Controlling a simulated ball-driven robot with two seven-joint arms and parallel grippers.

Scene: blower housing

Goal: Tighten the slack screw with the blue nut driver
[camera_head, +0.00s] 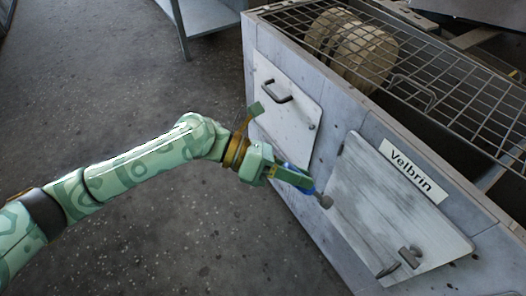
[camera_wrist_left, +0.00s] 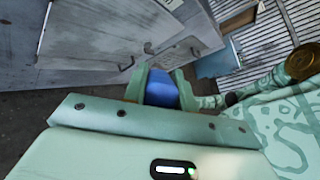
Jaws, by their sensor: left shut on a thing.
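My left gripper (camera_head: 298,182) is shut on the blue nut driver (camera_head: 308,190) in front of the grey housing. In the left wrist view, the blue handle (camera_wrist_left: 161,90) sits between its two fingers. A dark rounded piece (camera_head: 326,202) shows beyond the handle at the left edge of the Velbrin panel (camera_head: 385,205). I cannot tell whether it is the driver's socket or a screw head, or whether it touches. My right gripper is not in view.
A second panel (camera_head: 290,120) with a dark handle (camera_head: 277,92) is left of the Velbrin panel. A wire grille (camera_head: 440,80) covers the housing top, with a round tan blower part (camera_head: 352,50) beneath. A grey table (camera_head: 200,15) stands behind. The floor at left is clear.

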